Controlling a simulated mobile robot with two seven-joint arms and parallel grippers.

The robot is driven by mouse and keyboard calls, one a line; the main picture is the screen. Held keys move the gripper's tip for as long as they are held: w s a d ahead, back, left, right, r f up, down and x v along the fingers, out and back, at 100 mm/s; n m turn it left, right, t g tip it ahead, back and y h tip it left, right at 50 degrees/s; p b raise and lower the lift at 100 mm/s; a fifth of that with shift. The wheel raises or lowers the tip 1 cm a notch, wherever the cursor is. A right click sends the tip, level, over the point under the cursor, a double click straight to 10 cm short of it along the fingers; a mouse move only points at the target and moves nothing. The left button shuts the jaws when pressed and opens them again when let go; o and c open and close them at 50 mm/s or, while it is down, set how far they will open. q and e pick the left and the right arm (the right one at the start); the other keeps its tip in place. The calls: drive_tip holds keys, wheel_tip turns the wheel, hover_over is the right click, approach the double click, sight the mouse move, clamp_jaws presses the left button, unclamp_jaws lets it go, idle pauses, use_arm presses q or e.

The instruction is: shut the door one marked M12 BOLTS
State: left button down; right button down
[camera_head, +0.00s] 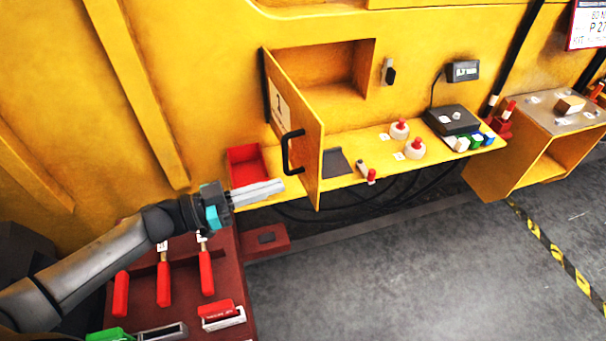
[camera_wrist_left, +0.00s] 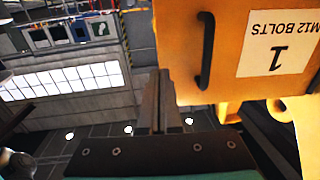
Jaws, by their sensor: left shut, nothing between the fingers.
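Door one (camera_head: 309,145) is a yellow panel standing open, swung out from a recess in the yellow housing. It carries a white label with a 1 and a black bar handle (camera_head: 287,153). In the left wrist view the door (camera_wrist_left: 235,85) appears upside down, its label (camera_wrist_left: 279,42) reading M12 BOLTS and its handle (camera_wrist_left: 206,50) right of the fingers. My left gripper (camera_head: 282,187) is shut and empty, its fingertips on the label side of the door, just below the handle. I cannot tell whether they touch the door. My right gripper is not in view.
The open recess (camera_head: 335,65) is behind the door. A yellow shelf (camera_head: 450,149) holds a red bin (camera_head: 246,170), red-and-white knobs (camera_head: 415,149) and a black device (camera_head: 452,120). A dark red tray (camera_head: 140,275) with red-handled tools lies below my left arm.

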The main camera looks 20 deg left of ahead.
sight(318, 173)
use_arm(q)
drive_tip(key=x, duration=0.7)
drive_tip(key=shift+p, duration=0.3)
drive_tip(key=shift+d, duration=0.1)
